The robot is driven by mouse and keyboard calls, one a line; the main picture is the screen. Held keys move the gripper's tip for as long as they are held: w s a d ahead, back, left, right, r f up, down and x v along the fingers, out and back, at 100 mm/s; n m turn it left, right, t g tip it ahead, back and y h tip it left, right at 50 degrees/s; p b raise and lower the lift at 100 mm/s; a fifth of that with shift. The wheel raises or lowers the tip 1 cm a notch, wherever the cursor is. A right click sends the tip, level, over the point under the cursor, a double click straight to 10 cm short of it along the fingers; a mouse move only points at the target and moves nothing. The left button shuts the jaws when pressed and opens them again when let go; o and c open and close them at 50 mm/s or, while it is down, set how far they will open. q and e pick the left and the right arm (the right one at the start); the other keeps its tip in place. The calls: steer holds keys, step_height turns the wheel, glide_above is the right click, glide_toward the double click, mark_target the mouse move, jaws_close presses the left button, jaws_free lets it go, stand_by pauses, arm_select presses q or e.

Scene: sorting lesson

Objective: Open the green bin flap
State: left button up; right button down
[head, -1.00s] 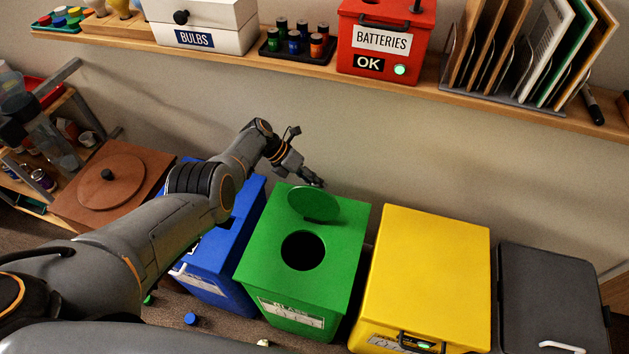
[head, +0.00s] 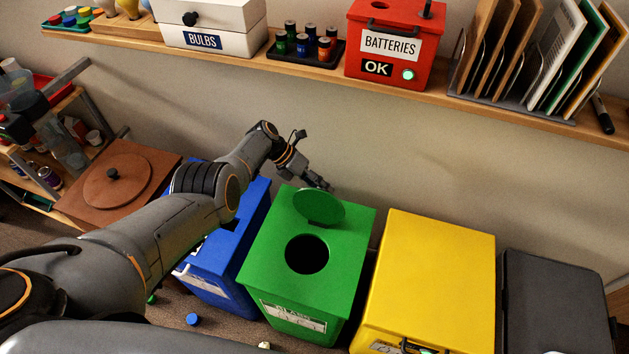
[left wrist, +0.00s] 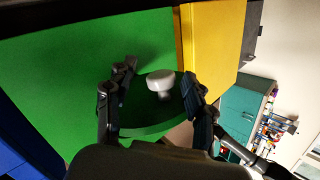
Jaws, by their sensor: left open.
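The green bin (head: 270,235) stands between the blue and yellow bins. Its round flap (head: 319,207) is tilted up at the back of the lid, and the dark round hole (head: 307,254) in front of it is uncovered. My left gripper (head: 325,186) is behind the raised flap, near the wall. In the left wrist view my left gripper (left wrist: 158,76) is open, with a pale knob (left wrist: 161,82) between its spread fingers. I cannot tell whether either finger touches the knob or flap. My right gripper is not in view.
The blue bin (head: 232,258) lies under my left arm. The yellow bin (head: 430,265) and dark grey bin (head: 555,300) stand to the right. A wall shelf (head: 300,70) with a red batteries box (head: 395,45) runs above. Bare wall lies between shelf and bins.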

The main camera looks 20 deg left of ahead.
arm_select(q)
steer(key=shift+r, duration=0.1)
steer(key=v, duration=1.1)
steer(key=shift+a+r, duration=0.2)
steer(key=shift+a, duration=0.2)
steer(key=shift+f, duration=0.1)
